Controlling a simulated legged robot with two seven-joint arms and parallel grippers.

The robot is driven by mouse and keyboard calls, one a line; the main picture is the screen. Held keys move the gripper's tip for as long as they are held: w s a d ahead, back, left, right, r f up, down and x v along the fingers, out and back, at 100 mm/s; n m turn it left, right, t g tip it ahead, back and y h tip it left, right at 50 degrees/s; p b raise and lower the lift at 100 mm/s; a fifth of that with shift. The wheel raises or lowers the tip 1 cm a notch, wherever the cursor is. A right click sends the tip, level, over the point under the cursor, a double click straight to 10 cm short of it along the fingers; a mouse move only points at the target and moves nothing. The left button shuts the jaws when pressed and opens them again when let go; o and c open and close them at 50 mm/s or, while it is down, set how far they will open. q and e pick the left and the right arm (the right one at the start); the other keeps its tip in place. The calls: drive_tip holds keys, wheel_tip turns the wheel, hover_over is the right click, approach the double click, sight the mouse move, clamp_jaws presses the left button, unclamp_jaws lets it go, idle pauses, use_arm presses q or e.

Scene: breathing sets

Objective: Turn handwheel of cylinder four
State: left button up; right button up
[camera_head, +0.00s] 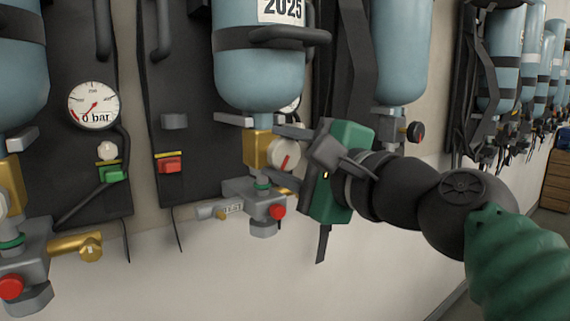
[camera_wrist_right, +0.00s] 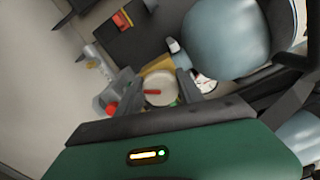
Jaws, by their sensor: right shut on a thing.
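A blue-grey cylinder (camera_head: 257,70) labelled 2025 hangs upside down on the wall; no number four can be read on it. Its brass valve (camera_head: 257,149) carries a round white handwheel (camera_head: 285,154) with a red mark. My right gripper (camera_head: 290,157) comes from the right and its fingers are shut around the handwheel. In the right wrist view the handwheel (camera_wrist_right: 158,91) sits between the two dark fingers (camera_wrist_right: 157,88), its red mark roughly horizontal. The fingers' contact with the rim is partly hidden. My left gripper is not in view.
A grey fitting (camera_head: 262,207) with a red knob (camera_head: 278,211) sits just below the valve. A gauge (camera_head: 94,105) reading 0 bar is at the left. The lower wall is clear.

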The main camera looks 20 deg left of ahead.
drive_tip(key=n+b, duration=0.1)
drive_tip(key=n, duration=0.2)
drive_tip(key=shift+f+n, duration=0.15)
drive_tip(key=shift+n, duration=0.15)
drive_tip(key=shift+n+b, duration=0.7)
drive_tip(key=shift+n, duration=0.6)
drive_tip(key=shift+a, duration=0.1)
drive_tip(key=o, duration=1.4)
drive_tip(key=shift+w+a+f, duration=0.1)
drive_tip(key=shift+a, duration=0.15)
drive_tip(key=shift+d, duration=0.15)
